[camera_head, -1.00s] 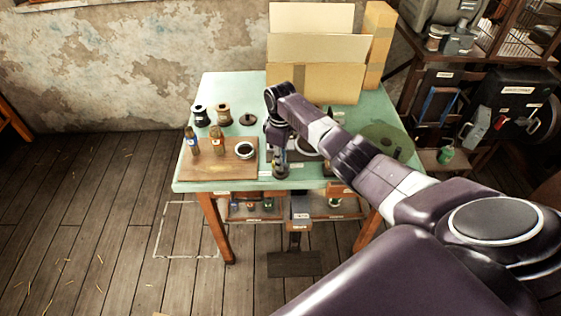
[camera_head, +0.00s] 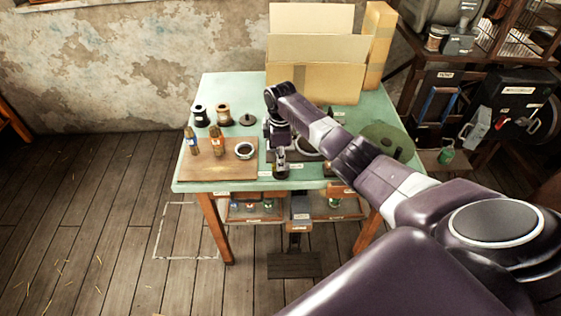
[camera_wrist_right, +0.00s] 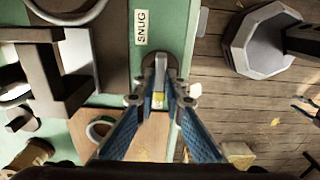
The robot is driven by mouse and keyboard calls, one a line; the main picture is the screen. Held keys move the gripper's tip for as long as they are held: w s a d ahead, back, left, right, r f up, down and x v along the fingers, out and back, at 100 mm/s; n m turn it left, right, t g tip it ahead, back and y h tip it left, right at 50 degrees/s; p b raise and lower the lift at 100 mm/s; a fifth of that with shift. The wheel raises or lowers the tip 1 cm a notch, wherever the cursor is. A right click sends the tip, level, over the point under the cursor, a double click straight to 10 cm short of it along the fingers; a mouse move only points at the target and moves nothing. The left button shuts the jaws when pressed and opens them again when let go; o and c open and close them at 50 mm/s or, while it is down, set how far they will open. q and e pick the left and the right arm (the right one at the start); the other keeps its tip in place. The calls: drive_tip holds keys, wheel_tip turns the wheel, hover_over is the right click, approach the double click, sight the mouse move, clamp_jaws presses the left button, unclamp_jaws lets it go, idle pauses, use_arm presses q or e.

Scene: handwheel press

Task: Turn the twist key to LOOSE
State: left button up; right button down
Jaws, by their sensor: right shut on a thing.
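My right gripper (camera_head: 281,168) points down at the front edge of the green table (camera_head: 232,88). In the right wrist view its two blue fingers (camera_wrist_right: 158,104) close around a small grey metal piece (camera_wrist_right: 158,72), which looks like the twist key. A yellow patch shows between the fingertips. The key is mostly hidden, so which way it points I cannot tell. A white label reading SNUG (camera_wrist_right: 141,27) lies beside it on the green surface. I cannot read a LOOSE label in either view. My left gripper is not in view.
A wooden board (camera_head: 205,171) with small bottles and a dark ring (camera_head: 244,150) is left of the gripper. Spools stand behind it. Cardboard boxes (camera_head: 316,83) stand at the back. A green disc (camera_head: 387,141) is to the right, and labelled bins hang below the tabletop.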

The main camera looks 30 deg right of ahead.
drive_tip(key=shift+r, duration=0.15)
drive_tip(key=c, duration=2)
unclamp_jaws()
wheel_tip(320, 180, up, 12)
drive_tip(key=shift+f, duration=0.1)
